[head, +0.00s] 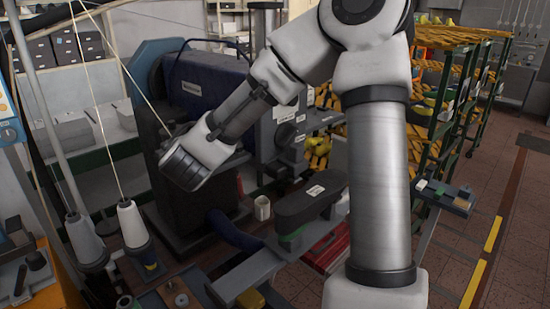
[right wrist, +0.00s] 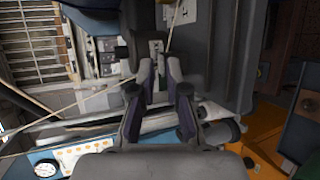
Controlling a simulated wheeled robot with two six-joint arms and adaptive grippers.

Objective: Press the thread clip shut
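My right gripper (head: 185,168) is at the end of the arm that reaches across from the right, in front of the dark machine (head: 185,120). In the right wrist view its two fingers (right wrist: 160,72) are parted, with a gap between the tips. A pale thread (head: 140,85) runs down from the upper left to the gripper; in the right wrist view the thread (right wrist: 75,115) reaches the fingers from the left. A small grey part (right wrist: 156,48) shows just beyond the fingertips; I cannot tell whether it is the thread clip. My left gripper is not in view.
Thread cones (head: 132,222) stand at the lower left beside a metal pole (head: 45,120). A dark shoe-shaped block (head: 308,205) and a small white cup (head: 262,208) are right of the machine. Green racks (head: 455,95) stand behind. Open floor (head: 510,190) is at the right.

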